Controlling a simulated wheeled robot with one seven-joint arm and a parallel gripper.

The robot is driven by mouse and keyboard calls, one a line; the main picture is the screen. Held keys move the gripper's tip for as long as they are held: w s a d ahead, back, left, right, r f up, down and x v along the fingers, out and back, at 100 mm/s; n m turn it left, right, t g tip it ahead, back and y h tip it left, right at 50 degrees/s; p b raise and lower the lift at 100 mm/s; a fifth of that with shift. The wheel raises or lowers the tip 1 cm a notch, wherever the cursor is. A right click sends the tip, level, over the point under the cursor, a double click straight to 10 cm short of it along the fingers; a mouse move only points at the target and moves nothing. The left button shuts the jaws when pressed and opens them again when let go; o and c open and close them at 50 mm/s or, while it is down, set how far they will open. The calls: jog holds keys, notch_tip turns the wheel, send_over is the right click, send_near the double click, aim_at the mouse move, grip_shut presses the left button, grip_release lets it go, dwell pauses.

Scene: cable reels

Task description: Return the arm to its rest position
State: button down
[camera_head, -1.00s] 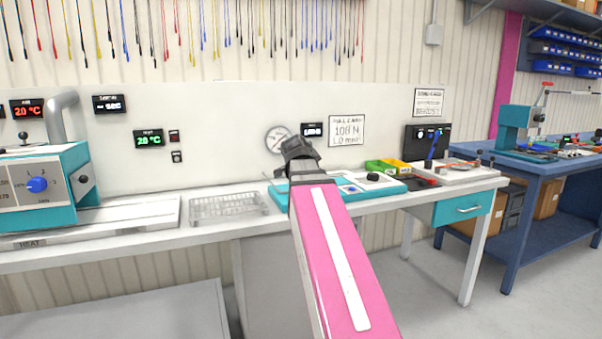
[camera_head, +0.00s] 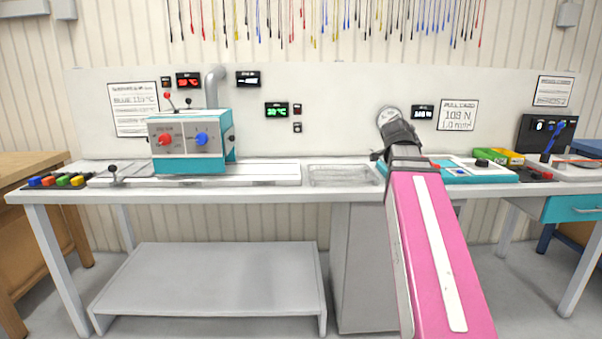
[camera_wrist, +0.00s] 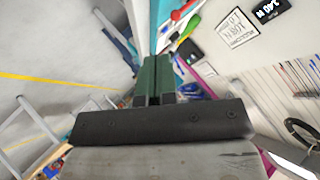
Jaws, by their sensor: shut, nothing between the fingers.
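My arm stretches forward in the head view, with a pink link and a dark wrist (camera_head: 398,133) in front of the white back panel. My gripper (camera_wrist: 153,62) shows in the wrist view as two dark green fingers lying together, with nothing between them. In the head view the fingers cannot be made out behind the wrist. The wrist appears above the bench's front edge, just right of the wire tray (camera_head: 342,176).
The white workbench (camera_head: 270,195) spans the view. It carries a teal machine (camera_head: 190,142) with knobs, a teal-and-white panel (camera_head: 470,172) and colored buttons (camera_head: 57,181). A low grey shelf (camera_head: 215,280) stands below. A wooden table (camera_head: 25,200) is at left.

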jog(key=s+a+f+n+g+y, duration=0.2)
jog(key=s+a+f+n, duration=0.2)
jog(key=f, duration=1.1)
jog(key=s+a+f+n+g+y, duration=0.2)
jog(key=s+a+f+n, duration=0.3)
jog(key=f, duration=1)
jog(key=s+a+f+n+g+y, duration=0.3)
jog(key=a+f+n, duration=0.5)
jog(key=f, duration=0.7)
jog(key=shift+s+f+g, duration=0.25)
jog(key=shift+s+g, duration=0.45)
jog(key=shift+s, duration=0.15)
